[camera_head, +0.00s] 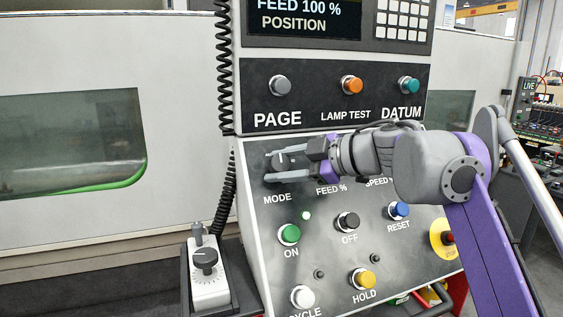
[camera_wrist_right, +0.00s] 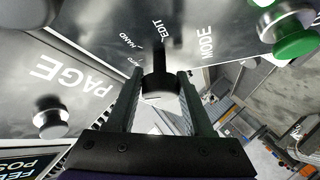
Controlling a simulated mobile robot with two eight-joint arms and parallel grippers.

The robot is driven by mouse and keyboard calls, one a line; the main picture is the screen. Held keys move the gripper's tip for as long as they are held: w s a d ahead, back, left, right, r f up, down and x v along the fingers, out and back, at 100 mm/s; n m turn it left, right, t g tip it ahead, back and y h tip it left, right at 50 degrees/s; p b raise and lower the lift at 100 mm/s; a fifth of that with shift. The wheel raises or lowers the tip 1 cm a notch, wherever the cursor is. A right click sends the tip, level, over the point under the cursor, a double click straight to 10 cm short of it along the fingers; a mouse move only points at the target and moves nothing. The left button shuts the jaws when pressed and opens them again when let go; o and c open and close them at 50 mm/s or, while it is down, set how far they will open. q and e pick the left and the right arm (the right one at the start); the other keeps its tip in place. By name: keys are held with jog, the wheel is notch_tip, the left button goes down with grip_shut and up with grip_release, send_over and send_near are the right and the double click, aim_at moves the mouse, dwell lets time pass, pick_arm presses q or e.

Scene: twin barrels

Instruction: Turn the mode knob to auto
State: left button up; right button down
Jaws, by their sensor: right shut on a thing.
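The mode knob (camera_head: 282,159) is a dark round knob on the sloped control panel, above the MODE label. It also shows in the wrist view (camera_wrist_right: 157,86), with the labels EDIT and HAND printed around it. My right gripper (camera_head: 270,166) reaches in from the right, with one finger on each side of the knob, shut on it. In the wrist view the fingers (camera_wrist_right: 160,78) flank the knob. I cannot read an AUTO label, and I cannot tell which label the knob points to. My left gripper is in neither view.
Below the knob are a green ON button (camera_head: 289,234), a black OFF button (camera_head: 348,221) and a blue RESET button (camera_head: 399,210). PAGE (camera_head: 280,85), LAMP TEST and DATUM buttons sit above. My right arm covers the knobs right of MODE. A handwheel box (camera_head: 208,285) stands at lower left.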

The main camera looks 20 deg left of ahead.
jog(key=shift+r, duration=0.1)
dwell(0.4)
jog(key=shift+c, duration=1.5)
grip_release()
jog(key=shift+a, duration=0.1)
jog(key=v, duration=1.1)
